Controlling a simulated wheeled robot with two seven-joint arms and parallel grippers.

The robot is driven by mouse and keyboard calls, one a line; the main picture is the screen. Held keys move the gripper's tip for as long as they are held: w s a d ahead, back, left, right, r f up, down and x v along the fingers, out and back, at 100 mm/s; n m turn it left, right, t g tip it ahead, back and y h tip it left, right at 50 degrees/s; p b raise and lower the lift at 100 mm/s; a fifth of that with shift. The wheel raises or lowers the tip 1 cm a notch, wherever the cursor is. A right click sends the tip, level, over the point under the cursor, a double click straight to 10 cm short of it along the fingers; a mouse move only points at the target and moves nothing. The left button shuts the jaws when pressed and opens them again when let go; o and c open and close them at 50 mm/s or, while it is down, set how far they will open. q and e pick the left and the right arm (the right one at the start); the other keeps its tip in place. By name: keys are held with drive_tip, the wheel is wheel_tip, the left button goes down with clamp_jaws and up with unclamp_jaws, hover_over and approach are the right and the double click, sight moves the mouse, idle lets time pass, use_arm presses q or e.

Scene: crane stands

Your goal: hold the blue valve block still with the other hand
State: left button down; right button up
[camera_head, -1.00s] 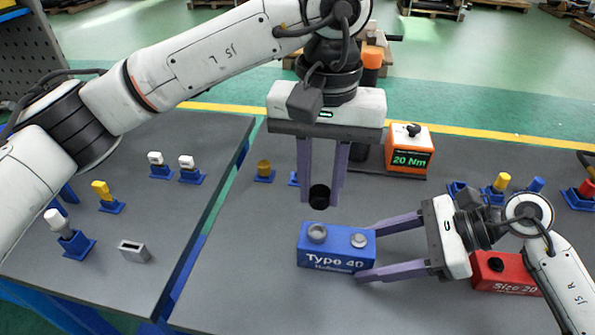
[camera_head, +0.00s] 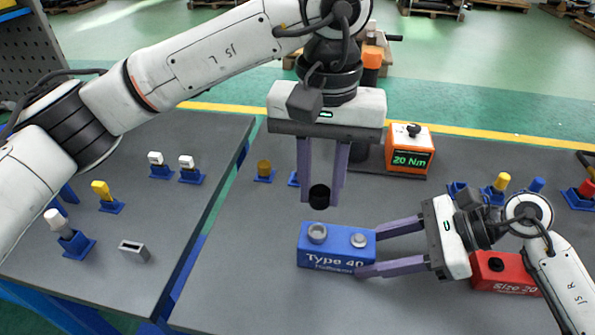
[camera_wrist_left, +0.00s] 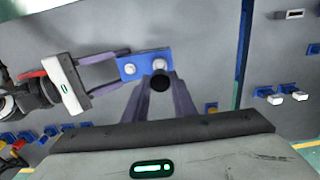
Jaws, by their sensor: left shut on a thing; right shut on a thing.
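The blue valve block (camera_head: 318,246), marked "Type 40", lies on the grey table and has two round grey fittings on top. It also shows in the left wrist view (camera_wrist_left: 131,68). My right gripper (camera_head: 367,252) is shut on the right end of the blue valve block, one finger on the far side and one along the near side. My left gripper (camera_head: 320,190) points down above the far edge of the block and is shut on a small black cylinder (camera_head: 319,198). The cylinder also shows in the left wrist view (camera_wrist_left: 161,81), apart from the block in the head view.
An orange box reading "20 Nm" (camera_head: 410,148) stands at the back. Several small parts in blue holders stand on both tables. The table left of the blue block is clear.

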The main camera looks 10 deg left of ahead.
sight(319, 208)
use_arm(q)
drive_tip(key=shift+f, duration=0.1)
idle(0.5)
drive_tip(key=shift+f, duration=2.3)
drive_tip(key=shift+f, duration=0.9)
drive_tip(key=m, duration=0.5)
drive_tip(key=m, duration=0.5)
drive_tip(key=shift+a, duration=0.1)
drive_tip(key=c, duration=1.4)
unclamp_jaws()
